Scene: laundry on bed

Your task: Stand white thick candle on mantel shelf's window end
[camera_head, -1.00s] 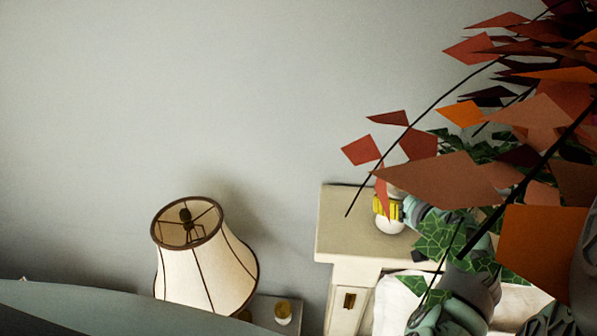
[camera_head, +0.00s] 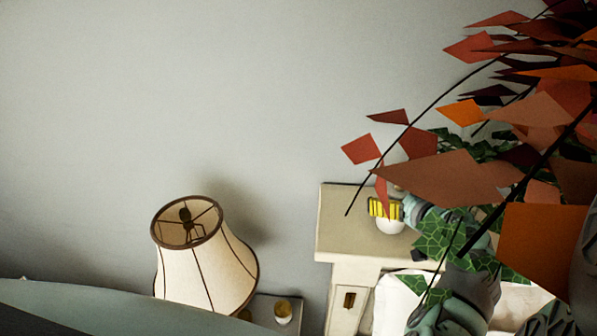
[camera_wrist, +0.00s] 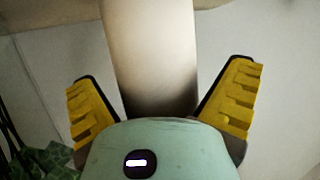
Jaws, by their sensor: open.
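The white thick candle (camera_head: 390,226) is at the left end of the pale mantel shelf (camera_head: 340,232) in the head view, partly hidden by my gripper. It looks upright and appears to rest on the shelf top. My gripper (camera_head: 385,208) is at the candle with its yellow fingers spread. In the wrist view the candle (camera_wrist: 150,55) is a wide pale column between the open fingers of my gripper (camera_wrist: 165,90), with a gap on each side.
Red and orange leaves (camera_head: 440,178) on dark stems hang in front of the shelf and my arm. Green patterned leaves (camera_head: 435,238) cover part of the arm. A lamp (camera_head: 205,265) stands at the lower left. The wall above is bare.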

